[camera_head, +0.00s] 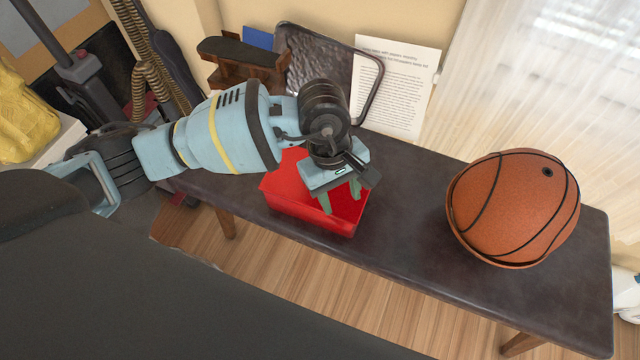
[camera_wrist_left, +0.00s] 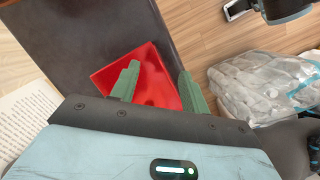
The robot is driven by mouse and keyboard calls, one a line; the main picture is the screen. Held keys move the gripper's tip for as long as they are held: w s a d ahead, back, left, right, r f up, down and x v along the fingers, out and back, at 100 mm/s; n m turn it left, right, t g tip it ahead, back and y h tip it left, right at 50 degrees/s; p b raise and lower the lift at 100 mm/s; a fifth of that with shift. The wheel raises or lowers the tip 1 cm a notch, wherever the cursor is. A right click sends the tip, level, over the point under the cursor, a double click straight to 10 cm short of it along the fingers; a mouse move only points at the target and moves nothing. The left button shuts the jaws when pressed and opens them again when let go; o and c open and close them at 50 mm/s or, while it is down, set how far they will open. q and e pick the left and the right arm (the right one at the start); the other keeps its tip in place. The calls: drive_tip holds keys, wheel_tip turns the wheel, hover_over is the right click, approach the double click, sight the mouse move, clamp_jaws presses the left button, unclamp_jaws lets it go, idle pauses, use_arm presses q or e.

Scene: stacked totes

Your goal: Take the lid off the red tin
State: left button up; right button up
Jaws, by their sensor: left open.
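The red tin (camera_head: 287,203) sits on the dark bench, left of its middle. My left gripper (camera_head: 340,196) is over the tin, its two green fingers spread and pointing down at its top. It holds nothing. In the left wrist view the red top of the tin (camera_wrist_left: 152,82) shows between and beside the open fingers (camera_wrist_left: 159,72). I cannot make out a separate lid edge, or whether the fingertips touch the tin. My wrist hides the tin's far part in the head view. My right gripper is not in view.
A basketball (camera_head: 515,205) stands on the right part of the bench (camera_head: 420,255). Behind the tin are a dark tray (camera_head: 318,68), a printed sheet (camera_head: 398,95) and a brown wooden object (camera_head: 245,70). The bench between tin and ball is clear.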

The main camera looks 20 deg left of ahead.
use_arm(q)
drive_tip(key=shift+w+a+f+m+t+y+b, duration=0.15)
drive_tip(key=shift+w+a+t+y+b, duration=0.35)
drive_tip(key=shift+w+a, duration=0.55)
drive_tip(key=shift+w+a+f+m+t+y+b, duration=0.1)
drive_tip(key=shift+w+a+m+t+y, duration=0.1)
drive_tip(key=shift+w+a+y, duration=0.7)
drive_tip(key=shift+w+a+f+m+t+y+b, duration=0.15)
drive_tip(key=shift+w+a+t+y+b, duration=0.2)
drive_tip(key=shift+w+a, duration=0.85)
drive_tip(key=shift+s+a+f, duration=0.1)
drive_tip(key=shift+a+f, duration=0.05)
drive_tip(key=shift+f, duration=0.15)
drive_tip(key=f, duration=0.3)
drive_tip(key=f+b, duration=0.1)
drive_tip(key=shift+w+a+f, duration=0.25)
drive_tip(key=shift+w+f, duration=0.05)
drive_tip(key=shift+w, duration=0.1)
clamp_jaws()
